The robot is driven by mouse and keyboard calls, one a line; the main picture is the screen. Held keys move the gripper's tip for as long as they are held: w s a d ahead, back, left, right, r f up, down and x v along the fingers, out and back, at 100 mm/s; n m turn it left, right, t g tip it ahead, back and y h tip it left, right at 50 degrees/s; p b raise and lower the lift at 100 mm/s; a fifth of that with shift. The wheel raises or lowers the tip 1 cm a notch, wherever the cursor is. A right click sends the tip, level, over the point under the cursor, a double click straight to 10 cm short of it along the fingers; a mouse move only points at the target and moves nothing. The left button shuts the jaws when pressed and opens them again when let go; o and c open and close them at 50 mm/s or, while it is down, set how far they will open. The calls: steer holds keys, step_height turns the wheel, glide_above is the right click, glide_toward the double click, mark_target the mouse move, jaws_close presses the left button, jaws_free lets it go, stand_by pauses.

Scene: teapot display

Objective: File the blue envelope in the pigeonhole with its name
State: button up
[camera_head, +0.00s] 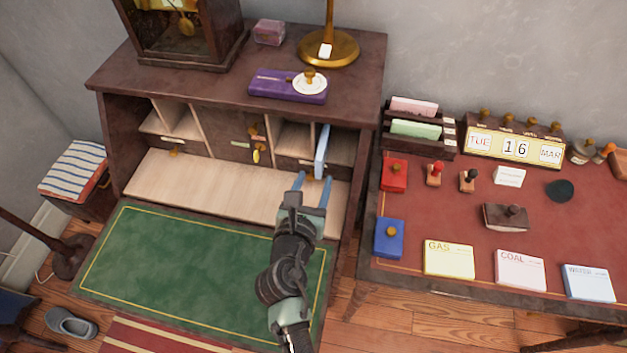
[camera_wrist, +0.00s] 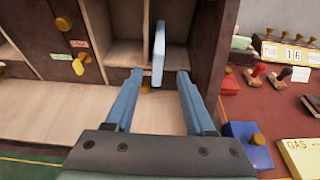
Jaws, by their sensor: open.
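The light blue envelope (camera_head: 321,152) stands upright on edge in the rightmost pigeonhole of the bureau (camera_head: 345,160), close to that pigeonhole's left divider. Its front edge faces my gripper and seems to stick out a little. It also shows in the wrist view (camera_wrist: 159,52). My gripper (camera_head: 313,181) is open and empty, just in front of and below the envelope. In the wrist view, the fingers (camera_wrist: 159,76) are spread on either side of the envelope's line, apart from it. I cannot read any name on the pigeonhole or the envelope.
A small door with a hanging tag (camera_head: 256,155) stands left of the right-hand pigeonholes. The green writing flap (camera_head: 180,250) is clear. The red-topped desk (camera_head: 450,210) at right holds stamps, a calendar and GAS, COAL and WATER cards (camera_head: 588,282).

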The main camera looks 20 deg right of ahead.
steer(key=shift+s+f+b, duration=0.25)
steer(key=shift+f+b, duration=0.05)
steer(key=c, duration=0.3)
steer(key=shift+h, duration=0.5)
steer(key=s+f+b, duration=0.1)
steer(key=b, duration=0.1)
steer(key=s+a+f+b, duration=0.1)
steer(key=shift+s+f+b, duration=0.35)
steer(key=shift+f, duration=0.05)
steer(key=c, duration=0.5)
steer(key=s+a+b, duration=0.1)
steer(key=b, duration=0.1)
steer(key=s+a+t+b, duration=0.1)
steer(key=s+a+b, duration=0.1)
steer(key=s+a+f+t+h+b, duration=0.1)
steer(key=s+b, duration=0.1)
steer(key=shift+s+a+f, duration=0.1)
steer(key=shift+s+a, duration=0.05)
steer(key=shift+a, duration=0.25)
jaws_close()
steer(key=t, duration=0.1)
glide_toward(317, 170)
steer(key=x, duration=0.7)
steer(key=shift+f, duration=0.1)
steer(key=shift+s, duration=0.1)
